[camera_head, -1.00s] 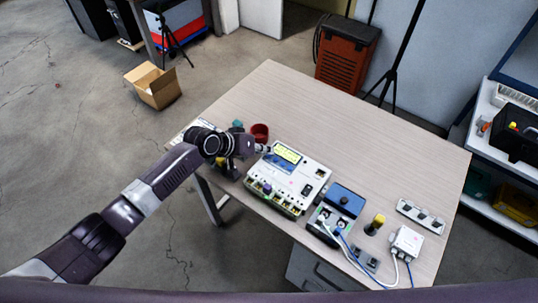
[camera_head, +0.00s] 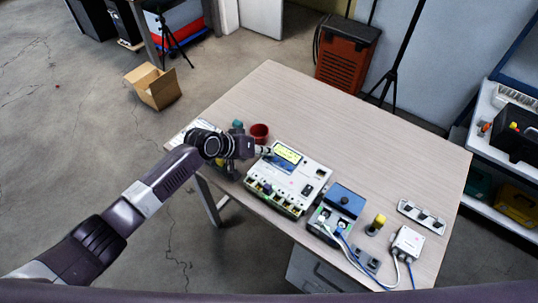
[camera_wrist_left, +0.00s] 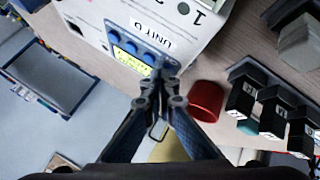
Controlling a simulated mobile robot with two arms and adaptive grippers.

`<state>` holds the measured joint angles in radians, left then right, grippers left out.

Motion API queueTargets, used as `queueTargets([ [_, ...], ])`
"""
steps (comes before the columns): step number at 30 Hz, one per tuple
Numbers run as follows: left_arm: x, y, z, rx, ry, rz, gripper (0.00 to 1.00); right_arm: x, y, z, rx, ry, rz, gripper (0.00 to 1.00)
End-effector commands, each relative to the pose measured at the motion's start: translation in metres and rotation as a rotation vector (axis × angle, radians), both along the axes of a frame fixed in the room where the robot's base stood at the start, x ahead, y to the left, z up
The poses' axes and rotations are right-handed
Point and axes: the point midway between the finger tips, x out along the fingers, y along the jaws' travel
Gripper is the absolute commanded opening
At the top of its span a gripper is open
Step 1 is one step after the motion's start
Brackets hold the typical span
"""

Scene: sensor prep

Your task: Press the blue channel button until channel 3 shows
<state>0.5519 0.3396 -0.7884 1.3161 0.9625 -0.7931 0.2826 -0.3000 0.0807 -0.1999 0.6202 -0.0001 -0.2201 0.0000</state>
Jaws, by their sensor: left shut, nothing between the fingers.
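The white unit (camera_head: 312,178) with a lit yellow-green display (camera_head: 287,153) stands on the table. In the left wrist view its side shows a row of blue buttons (camera_wrist_left: 130,43) beside the yellow display strip (camera_wrist_left: 131,61) and a "UNIT" label. My left gripper (camera_head: 266,150) is at the unit's left end, by the display. The channel number is too small to read. My right gripper is not in view.
A red cup (camera_head: 260,131) stands close behind my left gripper. A blue-topped box (camera_head: 343,201), a yellow-topped black knob (camera_head: 377,224), a switch strip (camera_head: 421,216) and a white box with cables (camera_head: 407,242) lie to the right. The table's back half is clear.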

Motion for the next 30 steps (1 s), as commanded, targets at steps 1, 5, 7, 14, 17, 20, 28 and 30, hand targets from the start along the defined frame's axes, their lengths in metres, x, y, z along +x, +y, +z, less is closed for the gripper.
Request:
queueTargets([
  [1, -0.001, 0.000, -0.001, 0.001, 0.003, 0.000, 0.00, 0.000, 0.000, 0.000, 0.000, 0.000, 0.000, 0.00],
  [5, -0.001, 0.000, 0.000, 0.001, 0.003, 0.000, 0.00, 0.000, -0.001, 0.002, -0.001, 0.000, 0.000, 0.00],
  [7, -0.001, 0.000, 0.003, 0.001, 0.003, 0.000, 0.00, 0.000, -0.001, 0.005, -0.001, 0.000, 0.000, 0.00],
  [14, -0.001, 0.000, 0.016, 0.001, 0.002, -0.001, 0.00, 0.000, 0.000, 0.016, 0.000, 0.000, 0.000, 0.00],
  [17, -0.001, 0.000, 0.016, 0.001, 0.002, -0.001, 0.00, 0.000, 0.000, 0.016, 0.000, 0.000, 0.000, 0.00],
  [20, -0.001, 0.000, 0.015, 0.001, 0.002, -0.001, 0.00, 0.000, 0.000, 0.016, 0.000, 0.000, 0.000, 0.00],
  [28, -0.001, 0.000, 0.023, 0.000, 0.001, -0.001, 0.00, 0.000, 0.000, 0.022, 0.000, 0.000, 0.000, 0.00],
  [30, -0.001, 0.000, 0.030, 0.000, 0.001, -0.001, 0.00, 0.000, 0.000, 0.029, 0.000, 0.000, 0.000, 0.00],
])
